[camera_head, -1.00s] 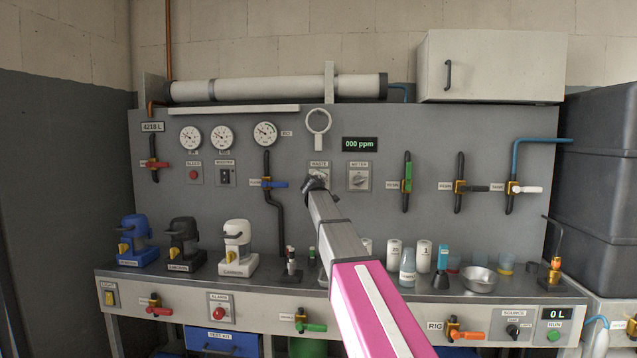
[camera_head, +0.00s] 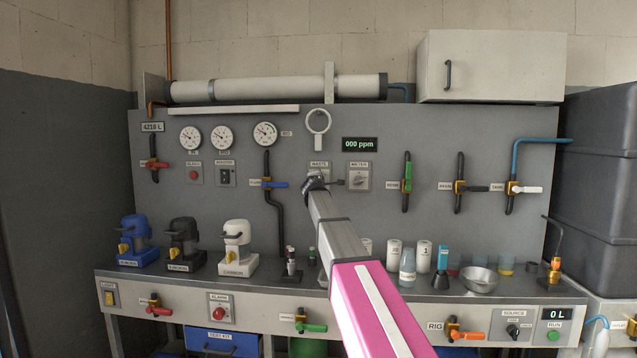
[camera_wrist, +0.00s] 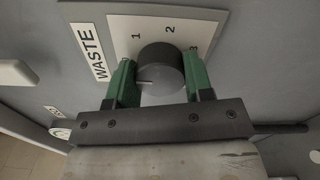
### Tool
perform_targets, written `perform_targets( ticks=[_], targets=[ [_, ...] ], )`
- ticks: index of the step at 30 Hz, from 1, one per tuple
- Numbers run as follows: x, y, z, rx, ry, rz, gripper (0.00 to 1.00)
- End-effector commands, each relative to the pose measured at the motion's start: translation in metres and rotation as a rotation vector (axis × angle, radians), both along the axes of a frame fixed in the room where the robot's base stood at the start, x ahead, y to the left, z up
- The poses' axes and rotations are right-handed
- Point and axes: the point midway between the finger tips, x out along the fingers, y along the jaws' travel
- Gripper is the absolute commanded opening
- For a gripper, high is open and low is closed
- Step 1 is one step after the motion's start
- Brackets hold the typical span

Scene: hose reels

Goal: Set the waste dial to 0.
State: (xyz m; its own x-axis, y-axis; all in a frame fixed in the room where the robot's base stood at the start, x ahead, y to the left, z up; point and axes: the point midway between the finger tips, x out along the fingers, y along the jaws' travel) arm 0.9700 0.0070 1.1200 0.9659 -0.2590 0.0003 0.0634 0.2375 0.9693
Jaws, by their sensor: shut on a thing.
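The waste dial (camera_wrist: 161,66) is a dark round knob on a pale plate, beside a "WASTE" label (camera_wrist: 87,52) in the wrist view. The numbers 1 and 2 show on the plate above the knob; a further mark at the right is partly covered by a finger. A pale line on the knob points to the picture's left, towards the left finger. My gripper (camera_wrist: 160,76) is shut on the knob, one green finger on each side. In the head view my gripper (camera_head: 316,182) is at the panel below the "WASTE" label and hides most of the dial.
The meter dial (camera_head: 358,179) sits just right of the waste dial. A blue-handled valve (camera_head: 273,184) is to the left. A ring on a bracket (camera_head: 318,122) is above.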

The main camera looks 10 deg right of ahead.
Motion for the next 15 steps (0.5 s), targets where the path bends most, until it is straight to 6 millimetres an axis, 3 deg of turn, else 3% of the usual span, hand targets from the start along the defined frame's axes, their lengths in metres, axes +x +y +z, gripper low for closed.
perform_targets(
  ticks=[15],
  targets=[
    [0.0000, 0.0003, -0.0005, -0.030, 0.009, 0.000, 0.24]
  ],
)
